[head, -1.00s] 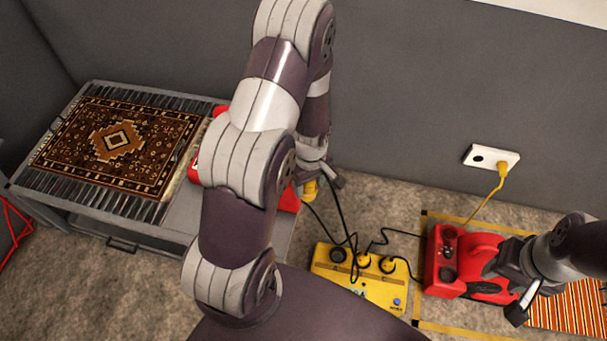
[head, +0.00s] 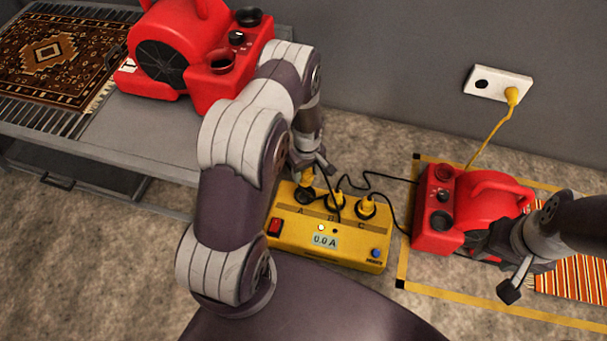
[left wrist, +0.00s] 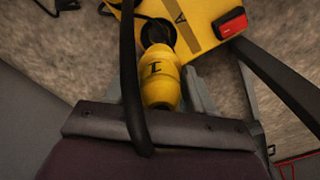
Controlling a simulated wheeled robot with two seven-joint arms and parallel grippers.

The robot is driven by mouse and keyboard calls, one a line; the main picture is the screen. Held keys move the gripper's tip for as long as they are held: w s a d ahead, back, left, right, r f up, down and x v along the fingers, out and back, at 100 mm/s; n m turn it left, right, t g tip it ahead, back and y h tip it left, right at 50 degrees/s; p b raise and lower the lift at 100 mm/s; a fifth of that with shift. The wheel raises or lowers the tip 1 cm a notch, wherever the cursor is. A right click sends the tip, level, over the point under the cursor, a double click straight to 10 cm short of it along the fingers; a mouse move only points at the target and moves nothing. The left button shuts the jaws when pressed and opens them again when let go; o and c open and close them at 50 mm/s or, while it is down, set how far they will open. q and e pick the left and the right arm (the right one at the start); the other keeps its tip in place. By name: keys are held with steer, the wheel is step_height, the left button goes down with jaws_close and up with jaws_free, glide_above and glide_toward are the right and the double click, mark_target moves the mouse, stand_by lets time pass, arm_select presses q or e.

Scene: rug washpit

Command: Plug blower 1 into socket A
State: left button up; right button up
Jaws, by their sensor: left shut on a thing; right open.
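My left gripper (head: 308,167) is shut on a yellow plug (head: 306,179). In the left wrist view the plug (left wrist: 160,78) bears a dark mark like a 1, with a black cable passing beside it. The plug is over socket A (head: 303,196) of the yellow power box (head: 285,236). In the left wrist view its front end meets or overlaps the dark round socket (left wrist: 156,34); I cannot tell whether it is inserted. Two red blowers show, on the bench (head: 180,50) and on the floor (head: 487,210). My right gripper (head: 497,268) is open beside the floor blower.
The box has a red switch (head: 275,227) and a display reading 0.0 A (head: 325,241). Black cables loop behind it. A wall outlet (head: 497,84) holds a yellow cord. A patterned rug (head: 50,55) lies on the bench.

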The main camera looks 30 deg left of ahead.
arm_select(q)
steer(key=shift+a+f, duration=0.1)
steer(key=shift+f, duration=0.3)
step_height(320, 180, down, 6)
steer(key=b, duration=0.6)
steer(key=shift+f, duration=0.25)
steer(key=shift+r, duration=0.1)
steer(key=shift+f+b, duration=1.05)
steer(key=shift+f, duration=0.8)
steer(key=o, duration=1.2)
step_height(320, 180, up, 12)
steer(key=p, duration=0.7)
steer(key=shift+w+p, duration=0.1)
steer(key=shift+p, duration=0.2)
steer(key=shift+r, duration=0.45)
